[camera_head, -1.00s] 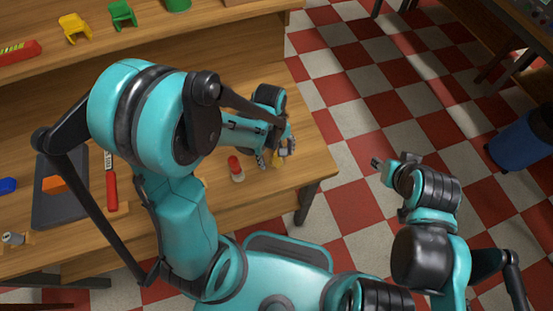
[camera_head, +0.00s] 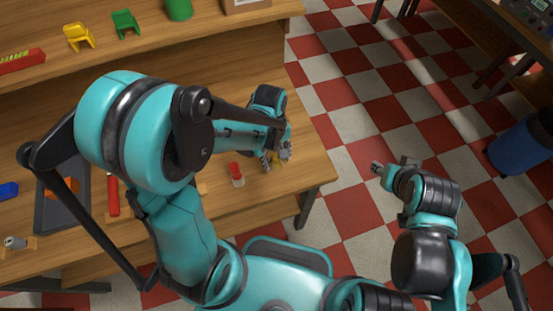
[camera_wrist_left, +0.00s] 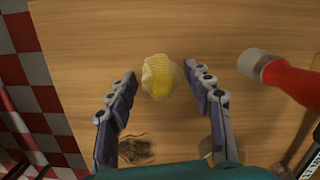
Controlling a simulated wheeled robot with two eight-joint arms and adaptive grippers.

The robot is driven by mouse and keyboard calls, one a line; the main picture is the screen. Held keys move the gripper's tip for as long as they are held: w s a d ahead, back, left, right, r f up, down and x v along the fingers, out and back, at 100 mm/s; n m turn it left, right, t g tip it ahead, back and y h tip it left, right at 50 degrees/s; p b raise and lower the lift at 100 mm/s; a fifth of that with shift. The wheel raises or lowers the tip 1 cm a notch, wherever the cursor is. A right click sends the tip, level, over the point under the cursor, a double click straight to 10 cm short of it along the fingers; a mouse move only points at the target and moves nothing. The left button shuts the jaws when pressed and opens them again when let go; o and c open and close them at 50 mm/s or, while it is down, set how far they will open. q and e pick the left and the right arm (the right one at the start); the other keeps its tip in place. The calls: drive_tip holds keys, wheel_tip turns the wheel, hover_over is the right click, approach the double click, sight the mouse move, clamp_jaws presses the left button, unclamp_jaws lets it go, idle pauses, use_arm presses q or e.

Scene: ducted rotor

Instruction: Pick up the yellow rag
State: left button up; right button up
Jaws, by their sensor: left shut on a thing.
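The yellow rag (camera_wrist_left: 160,77) is a small crumpled bundle on the wooden bench, seen in the left wrist view between the fingers of my left gripper (camera_wrist_left: 160,75). In the head view the rag (camera_head: 274,165) shows only as a bit of yellow, partly hidden by the fingers. My left gripper (camera_head: 277,159) points down at the bench near its right end and is shut on the rag. My right gripper (camera_head: 377,169) is out over the checkered floor, away from the bench; its jaws are too small to read.
A red-capped bottle (camera_head: 237,175) stands just left of the left gripper, and shows red and pale in the wrist view (camera_wrist_left: 285,78). A dark tray (camera_head: 66,205) lies further left. A shelf with small chairs (camera_head: 78,37) is behind. A blue bin (camera_head: 520,148) stands right.

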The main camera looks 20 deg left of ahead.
use_arm(q)
wheel_tip(320, 180, up, 3)
drive_tip(key=shift+f+p, duration=0.2)
drive_tip(key=shift+p, duration=0.2)
drive_tip(key=s+d+r+p, duration=0.3)
drive_tip(key=s+d+r, duration=0.3)
drive_tip(key=s, duration=0.3)
drive_tip(key=shift+s+d, duration=0.2)
drive_tip(key=shift+s, duration=0.2)
drive_tip(key=shift+r, duration=0.1)
